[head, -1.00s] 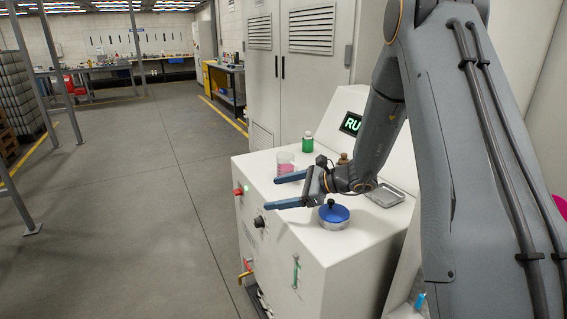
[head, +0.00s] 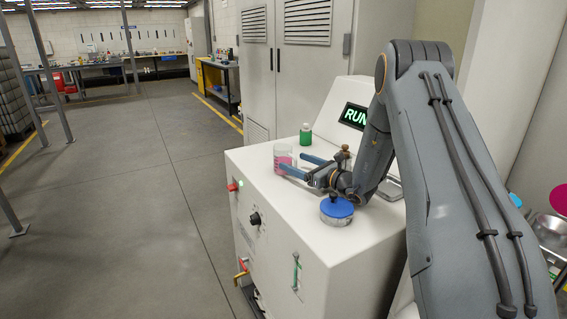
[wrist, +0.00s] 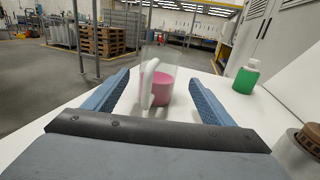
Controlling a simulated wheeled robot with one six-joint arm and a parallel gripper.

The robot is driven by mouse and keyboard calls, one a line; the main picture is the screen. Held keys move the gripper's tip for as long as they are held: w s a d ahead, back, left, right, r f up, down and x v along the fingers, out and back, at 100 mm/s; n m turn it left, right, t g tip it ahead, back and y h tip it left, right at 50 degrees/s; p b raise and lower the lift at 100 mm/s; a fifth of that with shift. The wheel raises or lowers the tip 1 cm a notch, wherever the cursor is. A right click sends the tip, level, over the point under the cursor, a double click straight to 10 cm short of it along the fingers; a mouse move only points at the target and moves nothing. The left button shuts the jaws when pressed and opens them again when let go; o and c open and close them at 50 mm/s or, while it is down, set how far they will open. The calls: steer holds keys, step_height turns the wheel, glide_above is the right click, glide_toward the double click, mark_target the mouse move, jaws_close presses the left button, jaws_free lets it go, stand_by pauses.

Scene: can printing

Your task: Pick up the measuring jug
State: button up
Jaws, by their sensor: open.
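The measuring jug (head: 283,158) is a clear vessel with pink liquid, upright near the far left edge of the white machine top. It also shows in the wrist view (wrist: 163,92), ahead of my gripper and between the lines of its two blue fingers, with its pale handle toward me. My gripper (head: 295,165) is open and empty, held low over the top, its fingertips close to the jug. In the wrist view the fingers (wrist: 155,95) spread left and right of the jug. I cannot tell whether the tips reach beside it.
A green bottle (head: 306,134) stands behind the jug. A blue-lidded round tin (head: 336,210) sits in front of my wrist, and a brown-topped container (head: 343,156) is behind it. A metal tray (head: 392,188) lies to the right. A lit screen (head: 354,116) rises at the back.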

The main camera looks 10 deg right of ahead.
mark_target(284, 156)
steer(key=p+x, duration=0.2)
steer(key=x, duration=0.4)
steer(key=shift+w+a+r+p, duration=0.1)
steer(key=shift+a+p, duration=0.15)
steer(key=shift+p, duration=0.1)
steer(key=shift+c, duration=0.3)
steer(key=c, duration=1.3)
steer(key=shift+o, duration=0.2)
steer(key=shift+r, duration=0.1)
